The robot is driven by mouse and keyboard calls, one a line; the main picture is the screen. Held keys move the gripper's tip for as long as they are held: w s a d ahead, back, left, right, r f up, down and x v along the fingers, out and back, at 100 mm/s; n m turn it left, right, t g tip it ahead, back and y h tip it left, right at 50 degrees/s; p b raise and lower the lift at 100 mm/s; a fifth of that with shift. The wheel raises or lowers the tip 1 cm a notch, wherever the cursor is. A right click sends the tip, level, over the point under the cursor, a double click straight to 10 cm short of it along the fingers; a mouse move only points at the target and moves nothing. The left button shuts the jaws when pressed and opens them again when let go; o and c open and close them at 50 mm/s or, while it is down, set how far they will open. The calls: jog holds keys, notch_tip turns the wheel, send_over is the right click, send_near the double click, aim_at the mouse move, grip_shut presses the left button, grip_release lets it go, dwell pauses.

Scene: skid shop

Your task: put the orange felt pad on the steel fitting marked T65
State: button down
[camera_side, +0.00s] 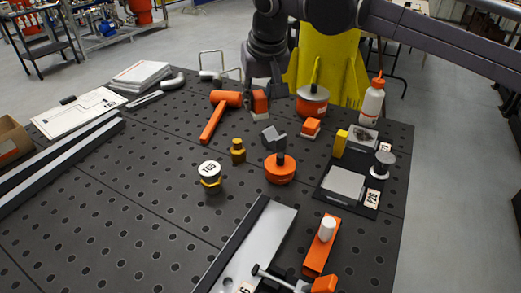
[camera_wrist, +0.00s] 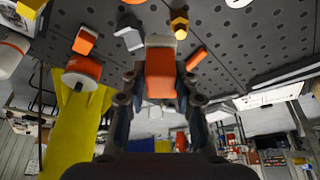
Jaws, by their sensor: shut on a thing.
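My gripper (camera_side: 262,88) is shut on an orange block with a pale underside, which I take for the orange felt pad (camera_side: 260,102). It holds the pad above the perforated table, beside the orange mallet head. In the wrist view the pad (camera_wrist: 161,76) sits between the two fingers (camera_wrist: 160,90). A second orange block with a pale base (camera_side: 311,127) rests on the table to the right. A grey square steel piece (camera_side: 343,184) lies on a dark plate at right with a tag (camera_side: 372,199). Another tag (camera_side: 385,147) lies behind it. I cannot read T65 on any tag.
An orange mallet (camera_side: 212,122), a brass fitting (camera_side: 238,150), a white-topped round piece (camera_side: 209,170), an orange round base (camera_side: 280,170) and a grey angled block (camera_side: 272,137) stand mid-table. A bottle (camera_side: 372,103) stands at back right.

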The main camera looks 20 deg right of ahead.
jog(key=a+f, duration=0.2)
jog(key=a, duration=0.2)
jog(key=s+a+f, duration=0.1)
jog(key=a+f, duration=0.1)
jog(key=a, duration=0.2)
jog(key=s+a+f, duration=0.1)
jog(key=a+f, duration=0.1)
jog(key=a, duration=0.2)
jog(key=shift+a+f, duration=0.25)
jog(key=shift+f, duration=2.15)
jog(key=shift+f, duration=0.1)
jog(key=c, duration=1)
grip_release()
